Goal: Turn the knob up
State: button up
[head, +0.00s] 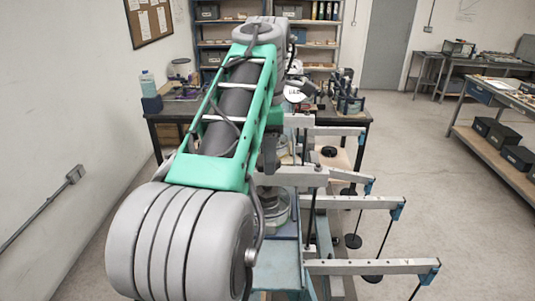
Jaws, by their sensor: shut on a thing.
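My gripper (268,155) shows only in part as a dark grey shape beside the green link of my arm, above a round metal cell on a lever frame. It is shut on the knob, but its fingertips and the knob are mostly hidden by my arm and the frame parts. I cannot tell the knob's angle. The nearest lever frame (372,267) has a pale horizontal beam reaching right, with a blue end piece.
More lever beams (355,202) stretch right, with rods and dark hanging weights (353,241) below. A dark workbench (355,117) with equipment stands behind, before shelves (321,45). Side benches (500,97) stand at the right. The floor between (460,210) is clear.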

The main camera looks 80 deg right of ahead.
jog(key=n, duration=0.7)
dwell(0.6)
jog(key=o, duration=1.4)
notch_tip(320, 180, up, 8)
jog(key=shift+f, duration=0.1)
